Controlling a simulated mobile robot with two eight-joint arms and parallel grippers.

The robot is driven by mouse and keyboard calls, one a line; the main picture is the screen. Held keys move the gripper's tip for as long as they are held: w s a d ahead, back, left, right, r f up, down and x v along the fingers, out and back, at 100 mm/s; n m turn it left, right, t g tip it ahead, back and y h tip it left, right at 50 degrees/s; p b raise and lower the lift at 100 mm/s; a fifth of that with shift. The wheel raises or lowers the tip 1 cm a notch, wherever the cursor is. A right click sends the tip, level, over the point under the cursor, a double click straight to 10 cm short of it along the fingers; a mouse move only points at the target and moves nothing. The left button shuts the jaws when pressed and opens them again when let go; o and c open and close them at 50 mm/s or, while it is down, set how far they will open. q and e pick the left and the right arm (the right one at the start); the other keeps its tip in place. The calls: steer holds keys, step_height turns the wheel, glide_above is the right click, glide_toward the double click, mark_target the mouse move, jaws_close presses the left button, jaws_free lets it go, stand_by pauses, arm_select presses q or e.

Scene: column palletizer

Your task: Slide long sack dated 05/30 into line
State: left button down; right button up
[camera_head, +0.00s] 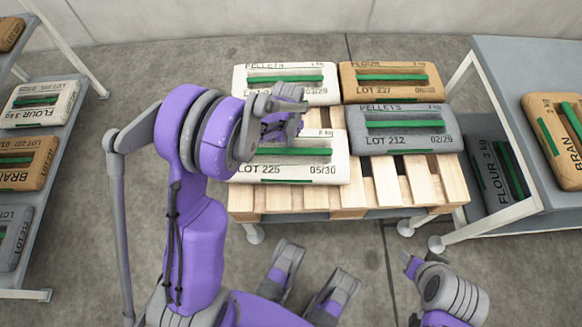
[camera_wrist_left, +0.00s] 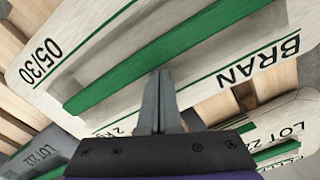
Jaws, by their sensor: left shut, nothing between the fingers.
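The long sack dated 05/30 (camera_head: 300,160) is white with green bands and reads LOT 225. It lies flat at the front left of the wooden pallet (camera_head: 410,185), its front edge nearer me than that of the grey sack beside it. My left gripper (camera_head: 285,110) is over its far part and hides some of it. In the left wrist view the sack (camera_wrist_left: 100,75) shows 05/30 and BRAN, and the left gripper (camera_wrist_left: 160,80) is shut and empty in front of it; contact is unclear. My right arm shows at lower right, but its fingers are unclear.
A white pellets sack (camera_head: 285,75) and a brown flour sack (camera_head: 390,80) lie behind. A grey pellets sack (camera_head: 400,128) lies at right, close to the 05/30 sack. Shelves with sacks stand left (camera_head: 60,150) and right (camera_head: 520,60). Bare slats show at the pallet's front.

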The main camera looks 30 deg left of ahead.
mark_target(313, 134)
arm_select(q)
steer(key=shift+w+d, duration=0.4)
steer(key=shift+d, duration=0.35)
steer(key=shift+w+d, duration=0.35)
steer(key=shift+d, duration=0.4)
steer(key=shift+w+a, duration=0.5)
steer(key=shift+w, duration=0.3)
steer(key=shift+w+a, duration=0.5)
steer(key=shift+w, duration=0.25)
steer(key=shift+s+a+b, duration=0.15)
steer(key=shift+s+a, duration=1)
steer(key=shift+a, duration=0.3)
steer(key=shift+s+a+b, duration=0.1)
steer(key=shift+s+a, duration=1.1)
steer(key=shift+a, duration=0.25)
steer(key=shift+s+a+b, duration=0.15)
steer(key=shift+s+a, duration=1)
steer(key=shift+a, duration=0.3)
steer(key=shift+w, duration=0.1)
